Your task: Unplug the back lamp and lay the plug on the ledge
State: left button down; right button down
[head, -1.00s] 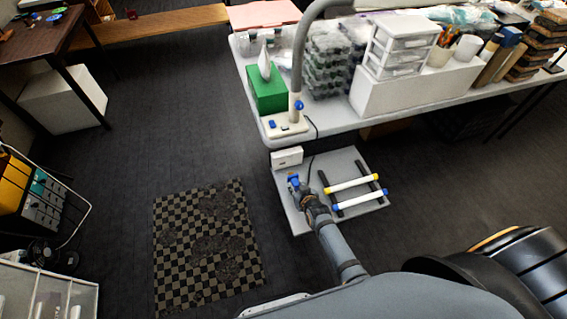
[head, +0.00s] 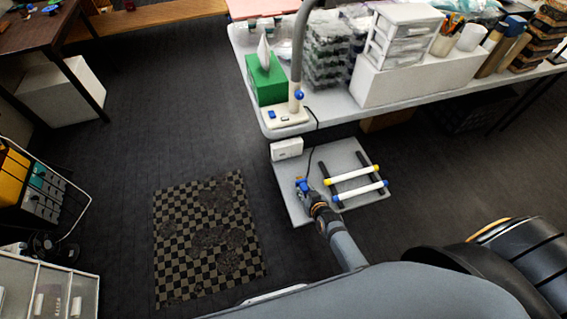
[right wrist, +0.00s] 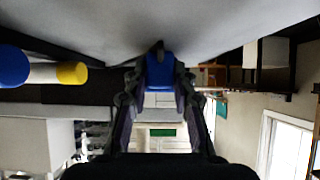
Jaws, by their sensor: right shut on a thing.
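The lamp (head: 297,70) has a thick grey neck and stands on a pale base (head: 284,118) at the table's near left corner. Its dark cord (head: 310,155) hangs down toward the ledge. A white socket box (head: 286,149) sits at the ledge's back left. My right gripper (head: 304,187) is shut on the blue plug (right wrist: 160,70), apart from the socket box and over the left part of the grey ledge (head: 296,211). In the right wrist view the plug is close to the ledge surface; I cannot tell whether it touches. My left gripper is out of view.
Right of the gripper, a rack on the ledge has dark rails and two white bars, one yellow-ended (head: 352,175), one blue-ended (head: 360,190). The table edge overhangs behind. A green tissue box (head: 266,85) stands by the lamp. The ledge's front left is bare.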

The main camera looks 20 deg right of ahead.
jog(key=shift+f, duration=0.1)
jog(key=c, duration=1)
grip_release()
